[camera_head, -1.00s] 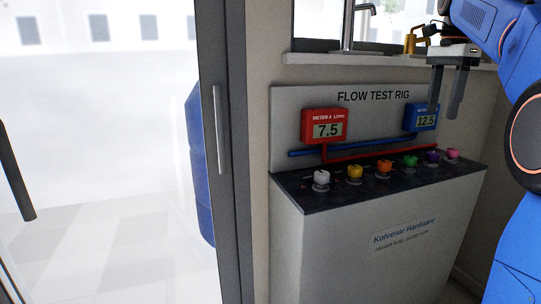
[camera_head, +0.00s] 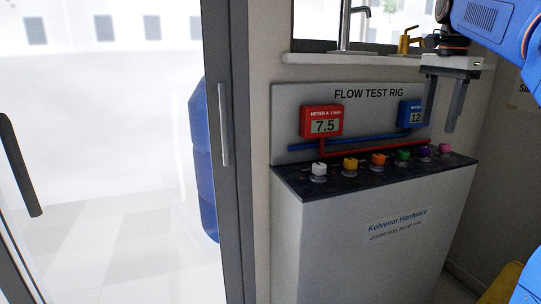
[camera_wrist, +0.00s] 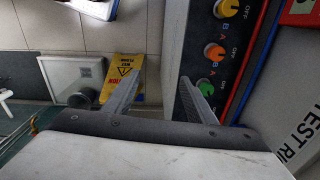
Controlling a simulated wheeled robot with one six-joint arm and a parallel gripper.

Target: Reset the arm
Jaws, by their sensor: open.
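My gripper (camera_head: 439,104) is open and empty, with its two dark fingers apart and pointing down. In the head view it hangs in front of the right end of the flow test rig (camera_head: 350,240), above the purple and pink knobs, and partly hides the blue meter (camera_head: 408,113). My blue arm reaches in from the upper right. In the wrist view the finger tips (camera_wrist: 158,90) flank the rig's edge, with the green knob (camera_wrist: 206,88) near the right finger. I cannot tell of any contact.
The red meter (camera_head: 322,121) reads 7.5. A row of coloured knobs, starting with a white knob (camera_head: 319,170), lines the rig top. A tap (camera_head: 352,25) stands on the sill above. A glass door (camera_head: 223,125) is at left. A yellow wet-floor sign (camera_wrist: 122,75) stands on the floor.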

